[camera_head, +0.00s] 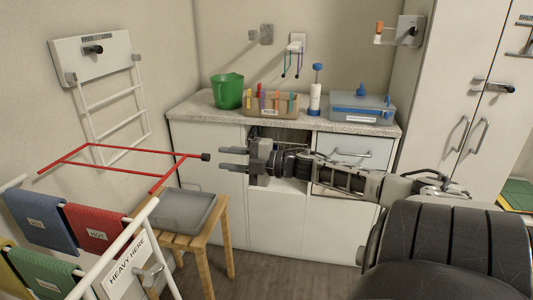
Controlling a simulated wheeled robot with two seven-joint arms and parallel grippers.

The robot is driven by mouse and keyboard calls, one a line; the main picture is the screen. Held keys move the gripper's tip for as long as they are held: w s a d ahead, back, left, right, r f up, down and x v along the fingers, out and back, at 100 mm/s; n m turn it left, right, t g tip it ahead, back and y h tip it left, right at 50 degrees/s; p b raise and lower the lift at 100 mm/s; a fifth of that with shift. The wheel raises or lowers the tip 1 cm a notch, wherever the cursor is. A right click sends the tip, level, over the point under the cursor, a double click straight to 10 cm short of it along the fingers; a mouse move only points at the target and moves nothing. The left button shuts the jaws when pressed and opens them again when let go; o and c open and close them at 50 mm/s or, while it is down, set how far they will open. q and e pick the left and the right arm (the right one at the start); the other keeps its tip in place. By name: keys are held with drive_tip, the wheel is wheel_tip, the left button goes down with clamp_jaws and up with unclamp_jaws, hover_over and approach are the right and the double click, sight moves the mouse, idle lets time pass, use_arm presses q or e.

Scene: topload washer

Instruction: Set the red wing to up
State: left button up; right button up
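The red wing (140,149) is a red rod frame on the left. It stands out roughly level above a wooden stool, with a black tip (205,157) at its right end. My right gripper (221,158) reaches in from the right at about the tip's height. Its two fingers are apart, with nothing visible between them, and point left at the black tip. The fingertips appear just short of the tip; I cannot tell the exact gap in depth. My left gripper is not in view.
A white drying rack (120,245) with several coloured towels stands front left. A grey tray (187,209) sits on the wooden stool (205,240) below the wing. A white wall panel with a ladder frame (95,55) is behind. A counter (200,103) holds a green bucket (227,91) and boxes.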

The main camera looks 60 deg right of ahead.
drive_tip(key=p+v, duration=0.1)
drive_tip(key=v, duration=0.9)
drive_tip(key=shift+p, duration=0.3)
drive_tip(key=s+a+f+m+g+h, duration=0.35)
drive_tip(key=a+f+m+h, duration=0.8)
drive_tip(key=f, duration=0.45)
drive_tip(key=s+a+m+g+y, duration=0.25)
drive_tip(key=s+a+g, duration=0.3)
drive_tip(key=a, duration=0.55)
drive_tip(key=s+a+m+g+y, duration=0.2)
drive_tip(key=s+a+m+g, duration=0.3)
drive_tip(key=a, duration=0.6)
drive_tip(key=w+a+f+n+t+y, duration=0.1)
drive_tip(key=w+a+f+t+y, duration=0.2)
drive_tip(key=t, duration=0.5)
drive_tip(key=shift+w+a+f, duration=0.9)
drive_tip(key=shift+a+f, duration=0.2)
drive_tip(key=shift+a, duration=0.2)
